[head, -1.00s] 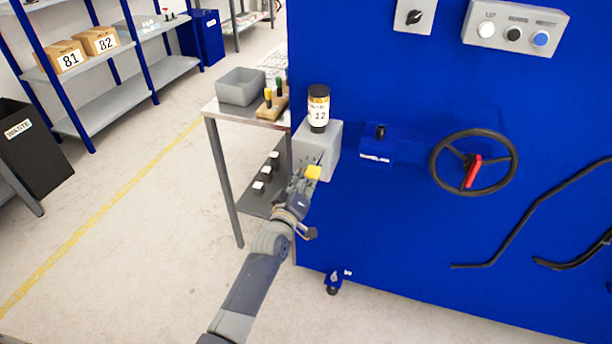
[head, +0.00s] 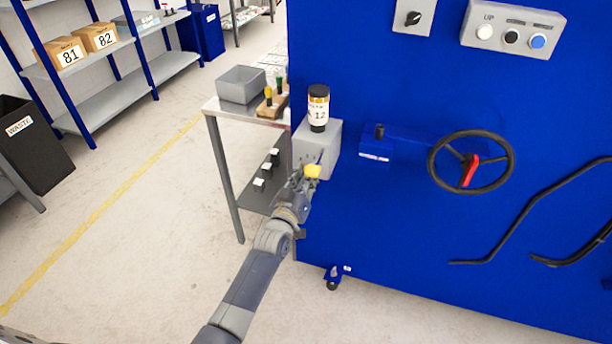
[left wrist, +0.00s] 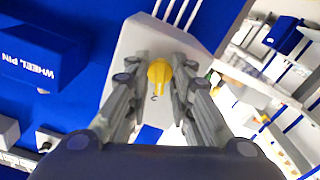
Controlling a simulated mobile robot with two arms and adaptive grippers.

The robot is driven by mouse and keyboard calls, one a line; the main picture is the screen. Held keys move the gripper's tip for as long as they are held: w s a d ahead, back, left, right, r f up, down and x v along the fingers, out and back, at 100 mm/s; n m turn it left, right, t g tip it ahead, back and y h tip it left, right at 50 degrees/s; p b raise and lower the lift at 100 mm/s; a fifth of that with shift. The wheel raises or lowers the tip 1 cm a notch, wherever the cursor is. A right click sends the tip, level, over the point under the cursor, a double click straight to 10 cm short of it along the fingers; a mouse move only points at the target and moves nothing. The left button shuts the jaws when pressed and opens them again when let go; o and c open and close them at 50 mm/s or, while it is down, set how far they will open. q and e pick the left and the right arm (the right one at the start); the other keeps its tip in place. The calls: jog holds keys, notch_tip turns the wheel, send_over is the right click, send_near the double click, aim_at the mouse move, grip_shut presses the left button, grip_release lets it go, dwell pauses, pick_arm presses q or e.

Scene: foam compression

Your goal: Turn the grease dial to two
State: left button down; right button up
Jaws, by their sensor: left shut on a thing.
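The yellow grease dial (head: 313,171) is on the front of the grey grease box (head: 330,140) at the blue machine's left edge. My left gripper (head: 306,176) is at the dial and shut on it. In the left wrist view the dial (left wrist: 159,72) is between the two fingers, its narrow end towards the bottom of the picture. A small dark mark like a 2 shows just beyond that end. Other marks around the dial are hidden or too small to read. My right gripper is not in view.
A black bottle labelled 12 (head: 318,108) stands on the grease box. A metal table (head: 222,108) with a grey bin (head: 241,85) stands to the left. A handwheel (head: 432,165) and wheel-pin block (head: 376,148) are to the right.

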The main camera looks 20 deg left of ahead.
pick_arm(q)
jog(key=shift+f, duration=0.1)
jog(key=c, duration=1.7)
grip_release()
jog(key=s, duration=1.2)
jog(key=shift+a, duration=0.2)
